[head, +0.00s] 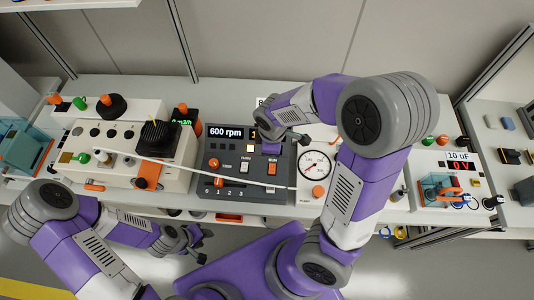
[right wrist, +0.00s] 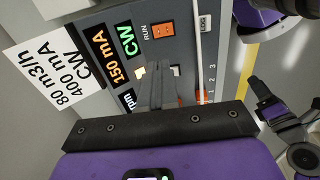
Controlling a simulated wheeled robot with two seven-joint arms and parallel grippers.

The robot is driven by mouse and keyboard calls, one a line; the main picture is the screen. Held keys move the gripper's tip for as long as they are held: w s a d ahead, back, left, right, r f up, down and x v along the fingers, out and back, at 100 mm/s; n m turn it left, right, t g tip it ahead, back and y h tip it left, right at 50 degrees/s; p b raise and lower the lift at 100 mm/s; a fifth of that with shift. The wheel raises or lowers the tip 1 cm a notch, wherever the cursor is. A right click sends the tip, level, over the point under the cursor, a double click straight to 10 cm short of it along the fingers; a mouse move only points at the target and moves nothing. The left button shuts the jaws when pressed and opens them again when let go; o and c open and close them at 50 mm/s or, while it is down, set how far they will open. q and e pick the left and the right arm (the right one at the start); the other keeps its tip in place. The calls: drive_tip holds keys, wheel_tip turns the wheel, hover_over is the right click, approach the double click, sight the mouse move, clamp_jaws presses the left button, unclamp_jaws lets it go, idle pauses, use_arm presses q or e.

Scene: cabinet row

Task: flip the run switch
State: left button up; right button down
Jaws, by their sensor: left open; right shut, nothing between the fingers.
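The grey control panel (head: 228,192) stands on the bench in the head view, with a "600 rpm" display. The orange run switch (head: 271,171) sits under its "RUN" label, and it also shows in the right wrist view (right wrist: 162,31). I cannot tell which way the switch is set. My right gripper (right wrist: 160,66) is shut and empty. Its fingers point at the panel, just below the run switch in the right wrist view; contact is unclear. In the head view it is partly hidden by its own arm. My left gripper (head: 186,240) is open and empty, low in front of the bench.
A white gauge box (head: 314,168) with an orange knob stands right of the panel. A thin white bar or cable (head: 210,172) crosses in front of the panel. Left is a beige box (head: 120,174) with a dark block on it. A labelled white card (right wrist: 45,62) stands by the displays.

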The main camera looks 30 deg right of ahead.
sight(272, 167)
drive_tip(key=shift+d+r, duration=0.15)
drive_tip(key=shift+r, duration=0.2)
drive_tip(key=f+b, duration=0.1)
drive_tip(key=f, duration=0.3)
drive_tip(key=w+f+b, duration=0.1)
drive_tip(key=f+b, duration=0.1)
drive_tip(key=f, duration=0.3)
drive_tip(key=d+f+b, duration=0.1)
drive_tip(key=f, duration=0.4)
drive_tip(key=shift+w, duration=0.25)
drive_tip(key=shift+f+b, duration=0.3)
drive_tip(key=shift+b, duration=0.1)
drive_tip(key=shift+r, duration=0.1)
drive_tip(key=shift+s+a, duration=0.1)
